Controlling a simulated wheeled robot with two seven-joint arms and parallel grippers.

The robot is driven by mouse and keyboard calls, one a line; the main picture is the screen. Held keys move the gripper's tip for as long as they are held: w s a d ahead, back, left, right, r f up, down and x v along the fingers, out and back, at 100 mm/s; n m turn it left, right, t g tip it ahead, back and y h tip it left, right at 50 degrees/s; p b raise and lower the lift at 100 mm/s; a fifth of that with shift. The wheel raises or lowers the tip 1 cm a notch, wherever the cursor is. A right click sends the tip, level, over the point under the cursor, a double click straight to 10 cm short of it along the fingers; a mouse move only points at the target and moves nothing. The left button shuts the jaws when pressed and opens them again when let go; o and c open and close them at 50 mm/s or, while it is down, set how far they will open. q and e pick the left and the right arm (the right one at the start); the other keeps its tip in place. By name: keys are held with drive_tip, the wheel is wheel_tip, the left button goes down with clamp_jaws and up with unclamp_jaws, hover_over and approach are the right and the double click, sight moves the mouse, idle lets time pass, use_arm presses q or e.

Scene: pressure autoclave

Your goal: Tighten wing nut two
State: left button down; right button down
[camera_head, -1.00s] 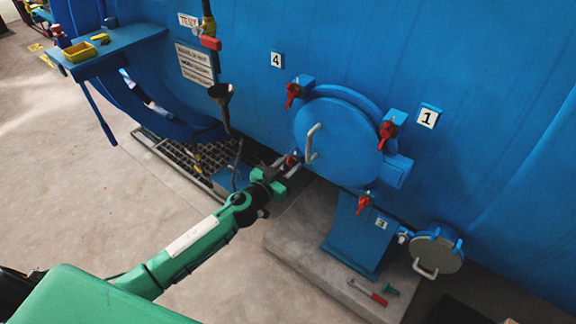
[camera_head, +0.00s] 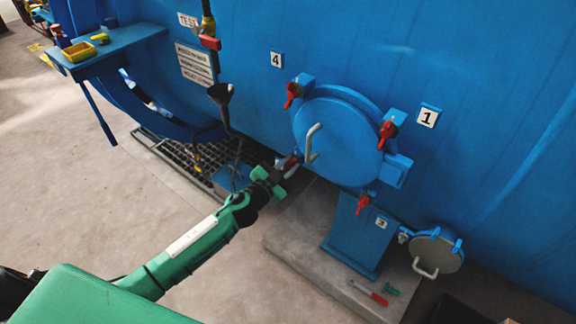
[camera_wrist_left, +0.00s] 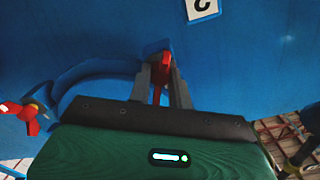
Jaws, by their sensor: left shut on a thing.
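The round blue door (camera_head: 338,140) with a pale handle (camera_head: 311,143) is closed against the blue vessel. My left gripper (camera_head: 293,163) reaches its left edge and is shut on a red wing nut, wing nut two. In the left wrist view this wing nut (camera_wrist_left: 161,68) shows between the two grey fingers, beside a number plate (camera_wrist_left: 202,8) at the top edge. The fingers hide much of it in the head view. Other red wing nuts sit near plate 4 (camera_head: 293,94), near plate 1 (camera_head: 387,133) and near plate 3 (camera_head: 362,204). My right gripper is out of view.
A small hatch (camera_head: 437,251) sits low on the right. A red-handled tool (camera_head: 370,292) lies on the concrete plinth (camera_head: 292,234). A funnel (camera_head: 221,94) hangs left of the door, above a floor grating (camera_head: 180,152). A blue shelf (camera_head: 125,38) juts out at upper left.

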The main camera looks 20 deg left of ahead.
use_arm(q)
drive_tip(key=m, duration=0.3)
drive_tip(key=shift+m, duration=0.4)
drive_tip(key=m, duration=0.3)
drive_tip(key=shift+f+m, duration=0.1)
drive_tip(key=shift+m, duration=0.2)
drive_tip(key=m, duration=0.3)
drive_tip(key=shift+m, duration=0.4)
drive_tip(key=m, duration=0.8)
drive_tip(key=shift+f, duration=0.1)
drive_tip(key=m, duration=0.3)
drive_tip(key=shift+m, duration=0.4)
drive_tip(key=m, duration=0.4)
drive_tip(key=shift+p, duration=0.3)
drive_tip(key=shift+m+p, duration=0.3)
drive_tip(key=shift+m, duration=1.3)
